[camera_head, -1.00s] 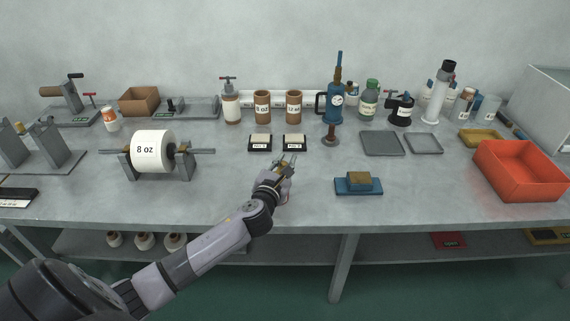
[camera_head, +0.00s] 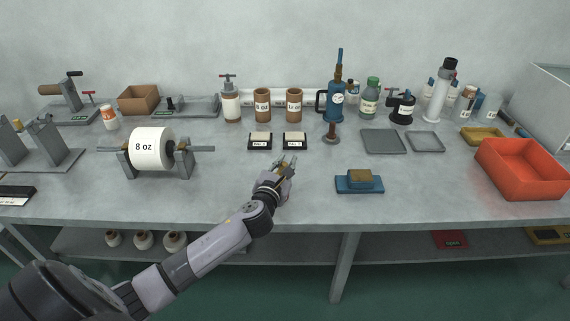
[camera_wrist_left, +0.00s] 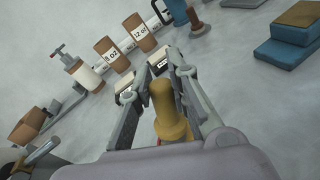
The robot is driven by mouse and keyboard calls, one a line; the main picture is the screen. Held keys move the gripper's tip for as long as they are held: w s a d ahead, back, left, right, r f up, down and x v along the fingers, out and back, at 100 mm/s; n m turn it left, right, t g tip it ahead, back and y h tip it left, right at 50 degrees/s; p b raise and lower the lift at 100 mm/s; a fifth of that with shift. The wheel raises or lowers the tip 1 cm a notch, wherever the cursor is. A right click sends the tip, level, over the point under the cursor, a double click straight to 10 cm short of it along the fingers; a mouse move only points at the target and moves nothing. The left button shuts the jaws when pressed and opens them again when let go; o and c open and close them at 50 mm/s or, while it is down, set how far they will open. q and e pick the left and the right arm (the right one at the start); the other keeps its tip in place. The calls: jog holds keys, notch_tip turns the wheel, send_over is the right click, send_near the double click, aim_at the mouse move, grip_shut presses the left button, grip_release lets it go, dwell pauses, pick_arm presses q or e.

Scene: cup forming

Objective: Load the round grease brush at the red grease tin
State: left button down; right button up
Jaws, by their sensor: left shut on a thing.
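My left gripper (camera_head: 286,163) is above the front middle of the bench, in front of two small black stands with labels. In the left wrist view, the gripper (camera_wrist_left: 160,75) is shut on a yellow-brown round piece with a wider collar, which looks like the handle of the round grease brush (camera_wrist_left: 165,105). The brush's bristles are hidden or too small to make out. I cannot pick out a red grease tin for certain in either view. My right gripper is not in view.
An 8 oz roll (camera_head: 151,148) on a stand is at left. A blue block (camera_head: 359,187) with a tan top is right of the gripper. An orange-red bin (camera_head: 520,172) stands at far right. Cups, bottles and a blue pump (camera_head: 337,100) line the back. The front middle is clear.

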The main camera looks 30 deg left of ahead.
aim_at(285, 163)
pick_arm(q)
jog(key=shift+f+b, duration=0.3)
jog(key=shift+f, duration=0.2)
dwell(0.3)
dwell(0.4)
notch_tip(285, 163, up, 7)
jog(key=p, duration=0.8)
jog(key=shift+r, duration=0.1)
dwell(0.4)
dwell(0.3)
